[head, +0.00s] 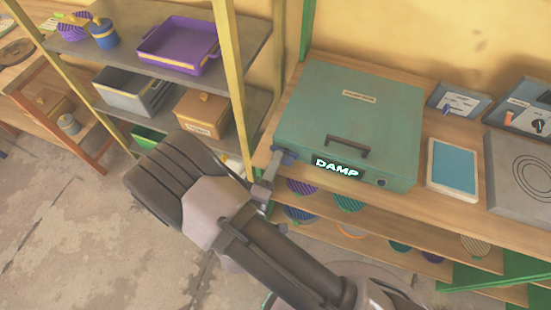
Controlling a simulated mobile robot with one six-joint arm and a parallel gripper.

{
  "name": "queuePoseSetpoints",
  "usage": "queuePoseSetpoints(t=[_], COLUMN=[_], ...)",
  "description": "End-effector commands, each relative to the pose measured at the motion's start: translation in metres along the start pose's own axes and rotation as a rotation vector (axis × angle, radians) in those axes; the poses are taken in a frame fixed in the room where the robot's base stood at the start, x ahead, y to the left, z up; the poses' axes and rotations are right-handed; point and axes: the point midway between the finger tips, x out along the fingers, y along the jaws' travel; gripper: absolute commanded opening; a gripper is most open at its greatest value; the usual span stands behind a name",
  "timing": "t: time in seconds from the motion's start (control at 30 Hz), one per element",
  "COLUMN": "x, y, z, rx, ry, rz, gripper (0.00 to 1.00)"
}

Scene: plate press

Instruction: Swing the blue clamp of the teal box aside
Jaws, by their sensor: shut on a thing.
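The teal box (355,112) sits on the wooden bench with its lid down. It has a dark handle (346,147) on the lid and a lit display reading "DAMP" (337,169) on its front. The blue clamp (287,154) is at the box's front left corner. My gripper (275,168) is at that corner, shut on the blue clamp. My own arm comes up from the lower right and hides part of the bench's front edge. The fingertips are small here, and the exact grip on the clamp is partly hidden.
A shelf rack with a purple tray (178,44), a grey bin (135,90) and a brown box (202,113) stands at left. A blue-topped panel (453,167) and a hotplate-like unit (523,175) lie right of the box. Striped discs (348,203) lie on the shelf below.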

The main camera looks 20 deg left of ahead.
Motion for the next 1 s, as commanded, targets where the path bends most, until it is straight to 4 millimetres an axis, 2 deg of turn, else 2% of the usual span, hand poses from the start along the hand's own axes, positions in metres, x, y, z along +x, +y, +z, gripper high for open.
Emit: queuePoseSetpoints(t=[0.3, 0.87, 0.9, 1.0], x=[-0.0002, -0.0002, -0.0002, -0.0002], y=[-0.0027, -0.0036, -0.0036, -0.0035], z=[0.0011, 0.0014, 0.0014, 0.0012], rx=[-0.12, -0.149, -0.149, -0.148], ry=[-0.001, -0.002, -0.002, -0.001], rz=[-0.001, -0.001, -0.002, -0.001], gripper=[0.0, 0.0, 0.15, 0.34])
